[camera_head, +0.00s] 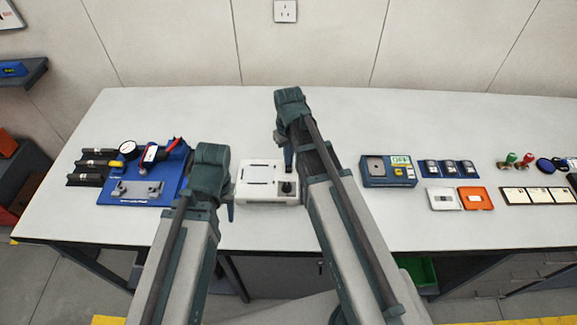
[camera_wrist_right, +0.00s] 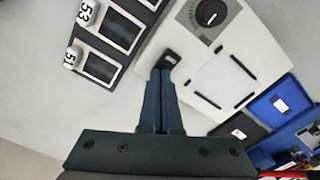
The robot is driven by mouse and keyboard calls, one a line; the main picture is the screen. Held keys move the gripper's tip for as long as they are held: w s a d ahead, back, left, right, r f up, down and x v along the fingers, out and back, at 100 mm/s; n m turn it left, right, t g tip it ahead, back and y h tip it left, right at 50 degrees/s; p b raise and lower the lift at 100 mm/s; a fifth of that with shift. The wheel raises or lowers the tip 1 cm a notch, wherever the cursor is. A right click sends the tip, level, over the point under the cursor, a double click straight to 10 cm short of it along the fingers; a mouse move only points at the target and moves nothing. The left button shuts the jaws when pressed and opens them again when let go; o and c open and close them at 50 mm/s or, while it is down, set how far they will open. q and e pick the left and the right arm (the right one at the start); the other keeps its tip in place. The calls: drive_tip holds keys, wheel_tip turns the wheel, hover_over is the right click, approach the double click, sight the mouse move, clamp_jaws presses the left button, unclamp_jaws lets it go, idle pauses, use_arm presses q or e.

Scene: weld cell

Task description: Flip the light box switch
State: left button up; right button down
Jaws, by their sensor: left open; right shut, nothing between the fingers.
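The light box (camera_head: 256,194) is a white box with a pale top panel, standing mid-table between my arms. In the right wrist view, the box (camera_wrist_right: 193,98) shows a round black dial (camera_wrist_right: 211,13) at the top and a small black switch (camera_wrist_right: 171,57) at its edge. My right gripper (camera_wrist_right: 163,72) is shut and empty, its tips right at the switch; whether they touch it I cannot tell. In the head view, my right gripper (camera_head: 288,168) hangs over the box's back right corner. My left gripper (camera_head: 230,208) is open, low beside the box's left side, mostly hidden by its wrist.
A blue fixture (camera_head: 165,185) with a gauge stands left of my left arm, beside several black bars (camera_head: 90,166). Right of my right arm are a blue box with a display (camera_head: 376,180), a blue tray of black devices (camera_head: 428,175) and an orange plate (camera_head: 474,198). The back of the table is clear.

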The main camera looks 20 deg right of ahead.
use_arm(q)
wheel_tip(320, 180, up, 7)
drive_tip(key=p, duration=0.6)
drive_tip(key=shift+p, duration=0.4)
use_arm(e)
wheel_tip(320, 180, up, 7)
